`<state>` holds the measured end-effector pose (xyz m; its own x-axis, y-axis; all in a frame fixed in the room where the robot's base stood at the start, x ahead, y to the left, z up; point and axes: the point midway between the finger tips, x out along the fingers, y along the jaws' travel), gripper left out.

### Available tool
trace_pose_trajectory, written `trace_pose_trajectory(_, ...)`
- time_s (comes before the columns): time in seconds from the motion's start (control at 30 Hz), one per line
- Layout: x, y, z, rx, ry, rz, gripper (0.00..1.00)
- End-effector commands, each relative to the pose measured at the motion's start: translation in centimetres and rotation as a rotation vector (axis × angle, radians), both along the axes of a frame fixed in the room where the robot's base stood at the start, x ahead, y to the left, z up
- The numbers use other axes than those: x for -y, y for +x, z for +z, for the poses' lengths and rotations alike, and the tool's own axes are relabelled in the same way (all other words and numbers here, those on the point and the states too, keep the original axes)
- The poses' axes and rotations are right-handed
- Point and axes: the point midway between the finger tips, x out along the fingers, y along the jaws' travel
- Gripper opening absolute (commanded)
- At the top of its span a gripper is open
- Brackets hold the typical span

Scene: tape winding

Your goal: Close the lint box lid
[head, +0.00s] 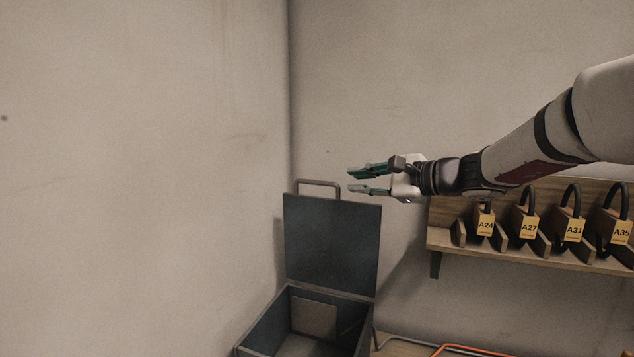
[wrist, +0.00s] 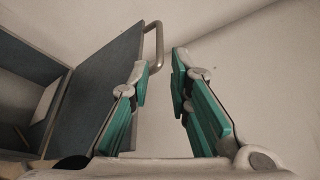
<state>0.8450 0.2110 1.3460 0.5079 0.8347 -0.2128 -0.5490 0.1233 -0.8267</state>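The lint box (head: 266,338) is a dark grey box at the bottom of the head view, with its inside showing. Its lid (head: 331,243) stands upright at the back, open. A metal handle (head: 318,184) loops from the lid's top edge. My gripper (head: 352,181) is open and empty, up and to the right of the handle in the head view. In the wrist view, the lid (wrist: 100,85) and its handle (wrist: 156,42) are left of and beyond my fingers (wrist: 160,75). The gap between the fingers is empty, and I see no contact with the handle.
A wooden shelf (head: 520,250) on the right wall holds several padlock-like blocks with yellow labels (head: 529,228), below my arm. An orange tube (head: 465,349) lies at the bottom edge. Bare walls meet in a corner behind the box. The space left of the lid is clear.

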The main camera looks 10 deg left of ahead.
Motion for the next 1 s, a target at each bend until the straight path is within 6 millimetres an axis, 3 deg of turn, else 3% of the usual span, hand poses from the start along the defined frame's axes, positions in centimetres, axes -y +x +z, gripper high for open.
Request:
trace_pose_trajectory(0.6,-9.1,5.2,-2.4,-0.001,-0.002,0.005,0.18)
trace_pose_trajectory(0.8,-10.8,6.3,-2.8,0.0,-0.003,0.004,0.18)
trace_pose_trajectory(1.0,-11.2,6.6,-2.9,0.0,-0.002,0.003,0.18)
